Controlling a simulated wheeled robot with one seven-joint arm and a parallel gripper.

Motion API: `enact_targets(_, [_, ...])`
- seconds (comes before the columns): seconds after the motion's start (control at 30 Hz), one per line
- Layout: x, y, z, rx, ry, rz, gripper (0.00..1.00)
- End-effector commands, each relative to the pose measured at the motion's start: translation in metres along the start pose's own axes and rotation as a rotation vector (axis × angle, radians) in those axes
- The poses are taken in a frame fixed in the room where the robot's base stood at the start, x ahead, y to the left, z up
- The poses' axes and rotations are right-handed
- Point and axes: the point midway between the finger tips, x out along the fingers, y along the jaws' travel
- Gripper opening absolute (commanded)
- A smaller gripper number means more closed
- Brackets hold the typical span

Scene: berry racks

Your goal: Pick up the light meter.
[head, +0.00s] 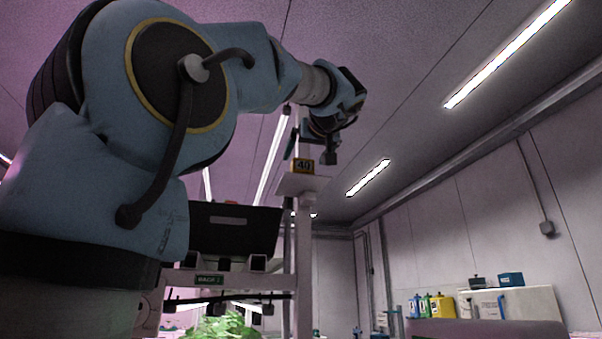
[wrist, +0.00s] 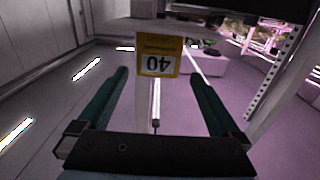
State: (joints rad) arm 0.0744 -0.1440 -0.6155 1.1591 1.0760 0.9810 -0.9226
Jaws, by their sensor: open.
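In the head view my wrist is above and to the right of the block, and my gripper is partly hidden there.
A white rack post (head: 303,260) runs down below the platform. A dark panel (head: 234,228) and leafy plants (head: 222,325) are to its left. Bottles (head: 436,306) and boxes stand at the far right wall. Open room lies right of the post.

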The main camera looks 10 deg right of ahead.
Motion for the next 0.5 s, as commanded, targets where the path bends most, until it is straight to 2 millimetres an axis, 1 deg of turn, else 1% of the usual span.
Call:
enact_targets(0.03, [0.01, 0.0, -0.002, 0.001, -0.002, -0.002, 1.0])
enact_targets(0.1, [0.021, 0.0, -0.002, 0.002, -0.003, -0.002, 1.0])
enact_targets(0.2, [0.032, 0.0, -0.001, 0.001, -0.002, -0.001, 1.0])
enact_targets(0.37, [0.042, 0.001, -0.001, 0.002, -0.003, -0.001, 1.0])
enact_targets(0.5, [0.061, 0.002, -0.003, 0.003, -0.004, -0.002, 1.0])
